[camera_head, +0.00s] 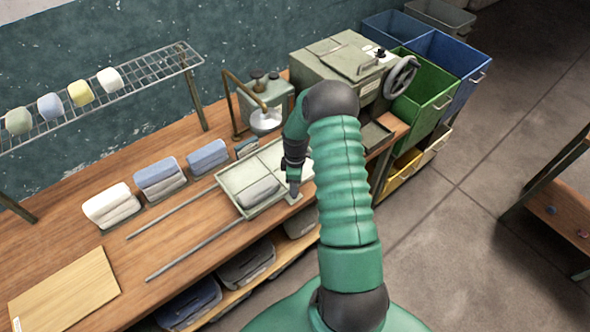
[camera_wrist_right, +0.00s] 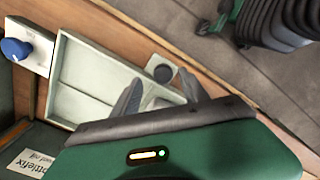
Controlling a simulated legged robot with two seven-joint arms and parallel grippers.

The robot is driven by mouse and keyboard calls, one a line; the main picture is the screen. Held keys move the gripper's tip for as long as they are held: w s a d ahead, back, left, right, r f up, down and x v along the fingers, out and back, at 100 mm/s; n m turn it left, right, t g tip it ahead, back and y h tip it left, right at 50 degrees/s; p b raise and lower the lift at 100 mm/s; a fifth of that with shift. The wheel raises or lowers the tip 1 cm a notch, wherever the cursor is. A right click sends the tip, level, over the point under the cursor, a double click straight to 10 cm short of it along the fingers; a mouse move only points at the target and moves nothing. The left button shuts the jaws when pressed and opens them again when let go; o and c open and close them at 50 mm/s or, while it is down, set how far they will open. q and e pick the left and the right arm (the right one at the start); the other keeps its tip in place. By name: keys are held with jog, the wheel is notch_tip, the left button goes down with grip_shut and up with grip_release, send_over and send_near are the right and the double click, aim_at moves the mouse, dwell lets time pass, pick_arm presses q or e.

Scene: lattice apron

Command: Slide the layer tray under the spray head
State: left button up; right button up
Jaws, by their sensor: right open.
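The layer tray (camera_head: 234,185) is a shallow pale grey-green tray on the wooden bench, at the right end of two thin rails. A folded grey cloth lies in its near-left part; my right arm covers part of its right side. The tray also shows in the right wrist view (camera_wrist_right: 82,108). The spray head (camera_head: 264,121) hangs from a grey box with a bent pipe, just behind the tray. My right gripper (camera_head: 293,192) points down at the tray's front-right side. In the wrist view its fingers (camera_wrist_right: 160,92) are apart over the tray's edge; contact is unclear. My left gripper is out of view.
The rails (camera_head: 195,262) run left across the bench. Folded cloth stacks (camera_head: 160,177) stand behind them; a wooden board (camera_head: 65,290) lies at the near left. A machine with a handwheel (camera_head: 402,77) and coloured bins (camera_head: 425,85) stand right. A black knob (camera_wrist_right: 163,73) is by the fingers.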

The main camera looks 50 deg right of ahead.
notch_tip(320, 180, up, 14)
jog(key=b, duration=0.2)
jog(key=shift+w+f, duration=0.15)
jog(key=shift+f, duration=0.1)
